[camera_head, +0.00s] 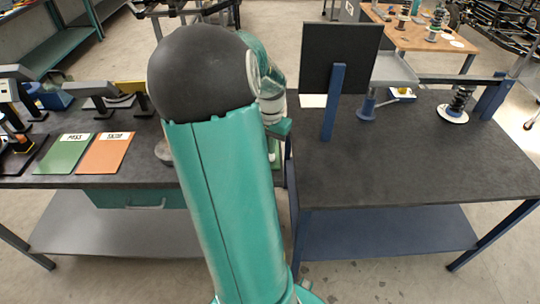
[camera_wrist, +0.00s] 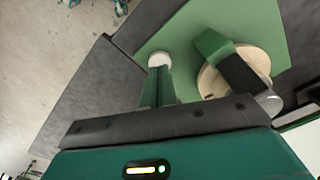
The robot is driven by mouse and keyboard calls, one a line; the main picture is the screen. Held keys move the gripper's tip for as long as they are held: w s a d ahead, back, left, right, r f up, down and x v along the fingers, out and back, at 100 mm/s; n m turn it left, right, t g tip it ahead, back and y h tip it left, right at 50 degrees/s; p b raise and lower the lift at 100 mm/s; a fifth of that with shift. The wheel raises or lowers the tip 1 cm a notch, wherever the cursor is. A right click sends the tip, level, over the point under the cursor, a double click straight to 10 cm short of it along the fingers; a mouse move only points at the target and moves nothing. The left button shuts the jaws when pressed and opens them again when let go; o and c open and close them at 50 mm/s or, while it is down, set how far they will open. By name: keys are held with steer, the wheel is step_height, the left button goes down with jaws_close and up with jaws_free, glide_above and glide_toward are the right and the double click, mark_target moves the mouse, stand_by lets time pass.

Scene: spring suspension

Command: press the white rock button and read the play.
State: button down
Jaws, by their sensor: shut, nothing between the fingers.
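In the wrist view, a small white round button (camera_wrist: 159,58) sits on a light green plate (camera_wrist: 266,22). My gripper (camera_wrist: 158,76) is shut and empty, its green fingers pointing at the button and overlapping its near edge. I cannot tell whether they touch it. To the right, a green and black part (camera_wrist: 226,58) stands over a cream disc (camera_wrist: 208,82). In the head view my arm hides the button and most of my gripper. No play reading is legible in either view.
In the head view, a dark panel (camera_head: 341,57) on a blue post stands on the right bench (camera_head: 420,150). Green (camera_head: 63,153) and orange (camera_head: 106,153) cards lie left. The right bench's front is clear.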

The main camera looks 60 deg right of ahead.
steer(key=shift+f, duration=0.15)
steer(key=shift+f, duration=0.95)
step_height(320, 180, up, 8)
stand_by(0.7)
stand_by(0.4)
